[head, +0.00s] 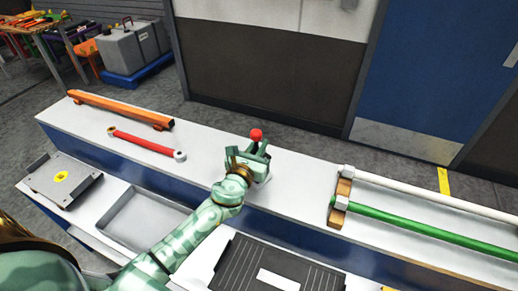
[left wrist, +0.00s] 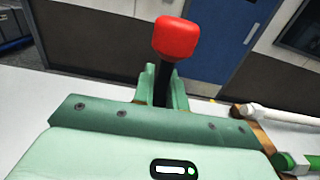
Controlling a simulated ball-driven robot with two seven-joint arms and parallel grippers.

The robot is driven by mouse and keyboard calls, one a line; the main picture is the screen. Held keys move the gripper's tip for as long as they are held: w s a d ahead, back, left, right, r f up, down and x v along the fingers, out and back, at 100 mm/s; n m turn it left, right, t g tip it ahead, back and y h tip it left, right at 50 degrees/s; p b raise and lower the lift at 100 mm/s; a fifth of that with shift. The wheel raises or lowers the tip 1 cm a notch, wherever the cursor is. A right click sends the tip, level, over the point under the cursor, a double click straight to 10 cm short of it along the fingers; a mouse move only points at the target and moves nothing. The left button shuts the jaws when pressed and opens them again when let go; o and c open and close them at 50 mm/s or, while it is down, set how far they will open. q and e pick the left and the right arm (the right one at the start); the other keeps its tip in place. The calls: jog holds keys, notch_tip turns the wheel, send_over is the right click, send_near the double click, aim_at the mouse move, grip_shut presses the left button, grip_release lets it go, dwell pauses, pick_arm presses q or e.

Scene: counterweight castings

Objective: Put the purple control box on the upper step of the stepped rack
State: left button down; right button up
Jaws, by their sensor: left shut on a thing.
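My left gripper (head: 250,158) is over the upper step (head: 215,142) of the white stepped rack, near its middle. It is shut on a dark stem with a red knob (head: 256,135). In the left wrist view the red knob (left wrist: 176,38) stands above the green fingers (left wrist: 163,85), with the black stem between them. No purple box face shows; whatever is below the stem is hidden by my gripper, and I cannot tell whether it touches the step. My right gripper is not in view.
On the upper step lie an orange bar (head: 118,108), a red rod (head: 146,142), and white (head: 430,200) and green (head: 430,228) rods on a wooden support. The lower step holds a grey plate (head: 60,180), a grey tray (head: 145,218) and a dark ribbed pad (head: 265,268).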

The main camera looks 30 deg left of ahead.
pick_arm(q)
jog(key=c, duration=1.4)
grip_release()
jog(key=s, duration=1.2)
jog(key=shift+d, duration=0.35)
jog(key=shift+s, duration=0.1)
